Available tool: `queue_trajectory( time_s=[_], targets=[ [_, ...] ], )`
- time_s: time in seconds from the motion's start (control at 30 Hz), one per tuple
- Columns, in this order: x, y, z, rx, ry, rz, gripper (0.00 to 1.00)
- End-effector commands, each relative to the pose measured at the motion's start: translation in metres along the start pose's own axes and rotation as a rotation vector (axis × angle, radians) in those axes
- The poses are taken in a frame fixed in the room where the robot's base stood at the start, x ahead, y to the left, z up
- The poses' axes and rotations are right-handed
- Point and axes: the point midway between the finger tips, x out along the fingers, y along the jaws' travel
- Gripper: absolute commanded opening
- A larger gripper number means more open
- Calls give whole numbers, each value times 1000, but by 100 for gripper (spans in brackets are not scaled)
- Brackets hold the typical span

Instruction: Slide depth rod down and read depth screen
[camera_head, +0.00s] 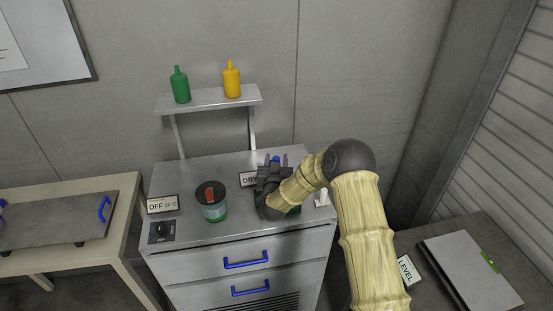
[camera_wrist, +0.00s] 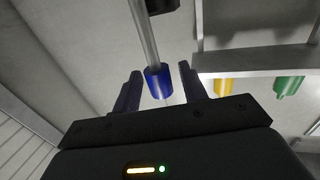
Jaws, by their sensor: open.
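A blue cylindrical knob (camera_wrist: 158,82) on a thin metal rod (camera_wrist: 143,35) shows in the wrist view, between the two fingers of my gripper (camera_wrist: 160,68). The fingers are apart, with a gap visible on both sides of the knob. A dark block (camera_wrist: 161,5) is cut off at the top edge beside the rod. In the head view my gripper (camera_head: 276,160) is over the grey cabinet (camera_head: 235,165), with the blue knob (camera_head: 276,158) between its fingers. My arm hides most of what stands below. I cannot make out a depth screen or reading.
A green-based jar (camera_head: 214,213), an OFF sign (camera_head: 162,204), a dial (camera_head: 161,232) and a partly covered DRY sign (camera_head: 249,179) are on the cabinet. A shelf (camera_head: 208,98) behind holds a green bottle (camera_head: 180,85) and a yellow bottle (camera_head: 231,80). A small white object (camera_head: 322,199) stands right.

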Motion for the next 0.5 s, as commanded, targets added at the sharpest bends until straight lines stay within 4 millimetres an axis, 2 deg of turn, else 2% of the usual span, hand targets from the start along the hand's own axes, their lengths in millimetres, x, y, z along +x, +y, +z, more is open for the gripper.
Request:
queue_trajectory(
  time_s=[0.27, 0.47, 0.5],
  targets=[
    [1, 0, 0, 0, 0, 0, 41],
    [1, 0, 0, 0, 0, 0, 1],
    [1, 0, 0, 0, 0, 0, 0]
  ],
)
